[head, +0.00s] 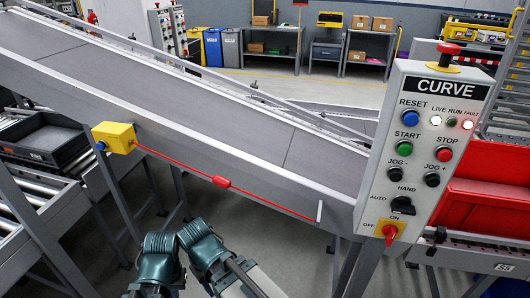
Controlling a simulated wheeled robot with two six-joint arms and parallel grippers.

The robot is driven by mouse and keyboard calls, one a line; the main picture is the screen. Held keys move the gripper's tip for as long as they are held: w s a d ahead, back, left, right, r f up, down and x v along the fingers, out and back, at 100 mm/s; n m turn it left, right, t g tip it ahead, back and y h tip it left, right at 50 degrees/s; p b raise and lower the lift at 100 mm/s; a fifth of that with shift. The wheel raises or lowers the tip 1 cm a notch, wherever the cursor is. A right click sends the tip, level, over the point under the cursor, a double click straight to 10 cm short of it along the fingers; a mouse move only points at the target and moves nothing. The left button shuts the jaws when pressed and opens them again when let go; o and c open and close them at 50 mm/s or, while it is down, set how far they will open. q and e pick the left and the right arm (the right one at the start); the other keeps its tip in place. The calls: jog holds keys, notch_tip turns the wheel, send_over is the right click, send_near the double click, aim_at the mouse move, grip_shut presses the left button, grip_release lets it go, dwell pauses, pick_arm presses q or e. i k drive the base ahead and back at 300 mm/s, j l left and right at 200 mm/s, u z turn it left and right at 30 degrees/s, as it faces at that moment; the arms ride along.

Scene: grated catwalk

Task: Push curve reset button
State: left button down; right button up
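The CURVE control panel (428,150) stands upright at the right of the head view. Its blue RESET button (411,118) sits at the upper left of the panel face, under the RESET label. The green START button (404,148) is below it and the red STOP button (444,154) is to the lower right. Dark teal parts of my arm show at the bottom, left of the panel and well apart from it. Nothing covers the RESET button.
A sloping conveyor (180,90) crosses from upper left toward the panel. A red pull cord (270,190) runs along its side from a yellow switch box (115,137). A red emergency stop (447,54) tops the panel. Red bins (480,210) lie behind it.

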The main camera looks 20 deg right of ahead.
aim_at(411, 118)
jog(key=z, duration=1.95)
